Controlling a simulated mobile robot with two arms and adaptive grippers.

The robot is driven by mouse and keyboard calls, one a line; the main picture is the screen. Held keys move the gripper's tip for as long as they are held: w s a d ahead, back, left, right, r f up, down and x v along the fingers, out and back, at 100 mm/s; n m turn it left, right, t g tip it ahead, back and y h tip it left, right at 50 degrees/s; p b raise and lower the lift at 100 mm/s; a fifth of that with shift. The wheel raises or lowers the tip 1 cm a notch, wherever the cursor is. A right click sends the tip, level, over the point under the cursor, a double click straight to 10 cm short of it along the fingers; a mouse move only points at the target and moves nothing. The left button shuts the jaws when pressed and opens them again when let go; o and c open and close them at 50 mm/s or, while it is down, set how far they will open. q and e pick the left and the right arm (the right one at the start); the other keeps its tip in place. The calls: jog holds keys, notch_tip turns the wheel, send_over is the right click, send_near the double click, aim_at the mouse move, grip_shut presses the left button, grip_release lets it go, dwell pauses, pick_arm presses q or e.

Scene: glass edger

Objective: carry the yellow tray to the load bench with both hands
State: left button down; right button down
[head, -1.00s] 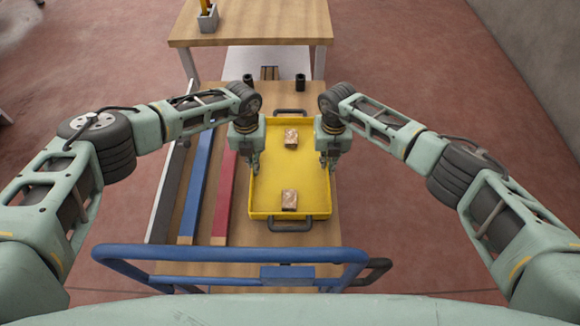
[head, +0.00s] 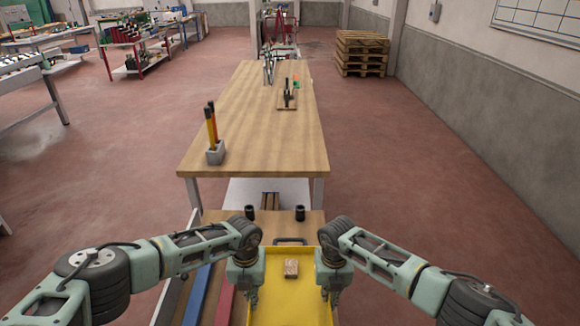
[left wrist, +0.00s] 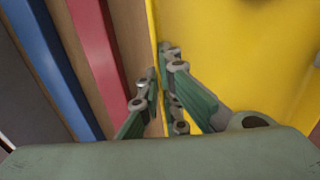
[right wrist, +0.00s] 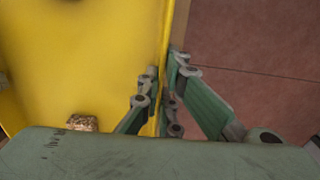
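The yellow tray (head: 290,312) is low in the head view, between my two grippers, with its front part cut off. A small brown block (head: 291,269) lies in it. My left gripper (head: 250,298) is at the tray's left wall; in the left wrist view its fingers (left wrist: 160,78) close on the wall from both sides. My right gripper (head: 331,296) is at the right wall, and its fingers (right wrist: 163,85) pinch that wall in the right wrist view. A long wooden bench (head: 255,125) stands straight ahead. I cannot tell whether the tray is lifted.
The cart's wooden top (head: 225,217) carries two black cylinders and blue and red bars left of the tray. A pen holder (head: 215,152) and a small wooden fixture (head: 288,97) stand on the bench. Pallets (head: 362,53) are at the back right.

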pick_arm(q)
jog(key=shift+r, duration=0.15)
pick_arm(e)
jog(key=shift+r, duration=0.1)
